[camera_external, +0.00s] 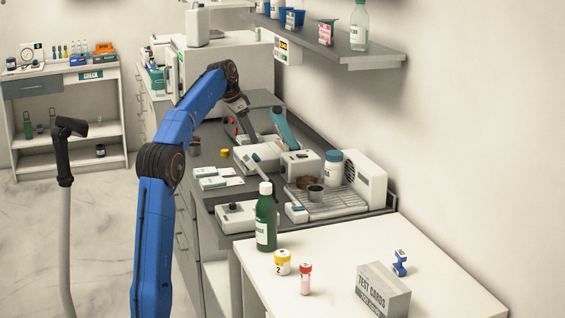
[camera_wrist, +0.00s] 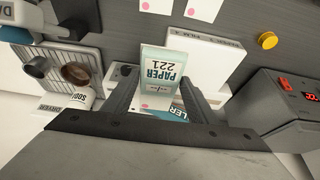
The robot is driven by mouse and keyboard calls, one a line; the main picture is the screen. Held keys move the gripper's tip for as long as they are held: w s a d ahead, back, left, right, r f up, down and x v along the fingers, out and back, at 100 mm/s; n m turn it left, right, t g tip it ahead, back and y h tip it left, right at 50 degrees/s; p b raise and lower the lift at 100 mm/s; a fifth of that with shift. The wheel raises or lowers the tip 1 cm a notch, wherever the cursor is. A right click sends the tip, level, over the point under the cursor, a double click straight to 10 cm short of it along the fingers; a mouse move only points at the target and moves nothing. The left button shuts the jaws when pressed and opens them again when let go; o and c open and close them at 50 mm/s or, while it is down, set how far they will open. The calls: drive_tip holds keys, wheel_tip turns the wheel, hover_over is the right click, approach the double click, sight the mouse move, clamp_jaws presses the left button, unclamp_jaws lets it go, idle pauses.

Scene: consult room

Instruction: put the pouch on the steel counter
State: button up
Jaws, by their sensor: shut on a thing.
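The pouch (camera_wrist: 163,68), white and teal with "PAPER 221" on it, is between the fingers of my gripper (camera_wrist: 158,88) in the wrist view. The gripper is shut on it. In the external view my gripper (camera_external: 241,110) is over the grey steel counter (camera_external: 210,143), towards its back part, and I cannot make out the pouch there. The bare counter also shows in the wrist view (camera_wrist: 125,22). The gap between the pouch and the surfaces below it is hard to judge.
A white box (camera_wrist: 208,60) lies behind the pouch, with a yellow knob (camera_wrist: 267,41) near it. A dark device with a red display (camera_wrist: 285,100) stands at right. A drip tray with cups (camera_external: 335,205) and a green bottle (camera_external: 266,222) stand nearer the front.

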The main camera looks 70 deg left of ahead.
hover_over(205, 165)
wheel_tip(205, 165, down, 4)
drive_tip(key=r, duration=0.1)
drive_tip(key=s, duration=0.1)
wheel_tip(205, 165, down, 11)
drive_tip(key=shift+a+r, duration=0.1)
drive_tip(key=shift+r, duration=0.05)
drive_tip(key=shift+f, duration=0.2)
drive_tip(key=o, duration=1.1)
drive_tip(key=shift+f, duration=0.1)
drive_tip(key=shift+s, duration=0.1)
drive_tip(key=shift+f, duration=0.1)
